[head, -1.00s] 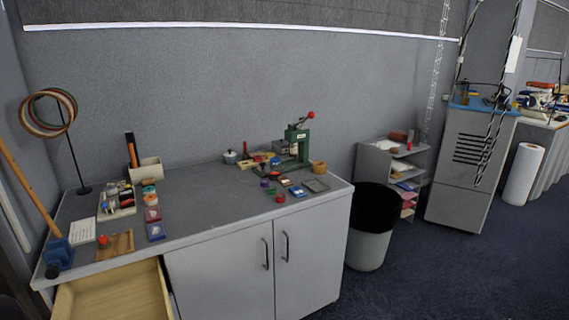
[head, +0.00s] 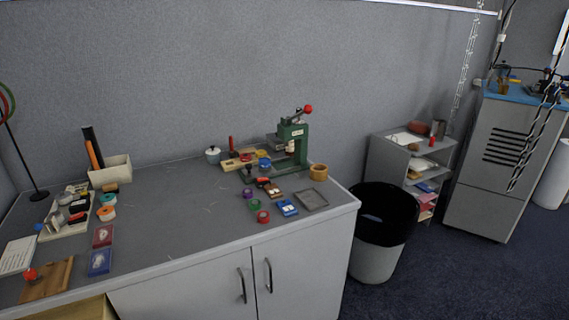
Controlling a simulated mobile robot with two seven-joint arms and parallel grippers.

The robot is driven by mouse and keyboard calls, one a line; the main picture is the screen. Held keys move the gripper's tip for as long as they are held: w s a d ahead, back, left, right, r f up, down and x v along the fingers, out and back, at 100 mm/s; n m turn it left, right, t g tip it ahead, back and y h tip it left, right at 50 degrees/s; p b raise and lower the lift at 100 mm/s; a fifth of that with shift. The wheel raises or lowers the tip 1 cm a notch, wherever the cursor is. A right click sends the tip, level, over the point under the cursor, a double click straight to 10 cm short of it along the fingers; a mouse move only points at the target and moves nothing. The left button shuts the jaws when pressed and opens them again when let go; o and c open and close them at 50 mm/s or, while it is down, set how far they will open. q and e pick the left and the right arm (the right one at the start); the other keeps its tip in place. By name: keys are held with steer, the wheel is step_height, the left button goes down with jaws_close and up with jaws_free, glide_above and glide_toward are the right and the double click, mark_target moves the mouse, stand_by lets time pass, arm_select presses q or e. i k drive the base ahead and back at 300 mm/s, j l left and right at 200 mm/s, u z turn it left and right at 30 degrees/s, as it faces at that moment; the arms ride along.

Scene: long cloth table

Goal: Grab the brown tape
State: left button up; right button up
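A tan-brown ring-shaped roll (head: 319,172), which looks like the brown tape, sits on the grey cabinet top near its right end. It stands just right of a green press (head: 293,143) with a red knob. A flat grey tray (head: 311,198) lies in front of it. Other small rolls lie nearby: a purple one (head: 248,193), a green one (head: 255,205) and a red one (head: 263,216). Neither of my grippers shows in the head view.
Blue and red boxes (head: 100,262), an orange-and-teal roll (head: 106,213) and a white holder (head: 110,171) stand at the left. A black-lined bin (head: 384,215) and a shelf unit (head: 405,160) stand right of the cabinet. The middle of the top is fairly clear.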

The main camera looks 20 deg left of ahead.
mark_target(318, 172)
steer(key=i+u, duration=0.35)
steer(key=i+l+u, duration=0.1)
steer(key=u, duration=0.25)
steer(key=i+l+u, duration=0.2)
steer(key=u, duration=0.15)
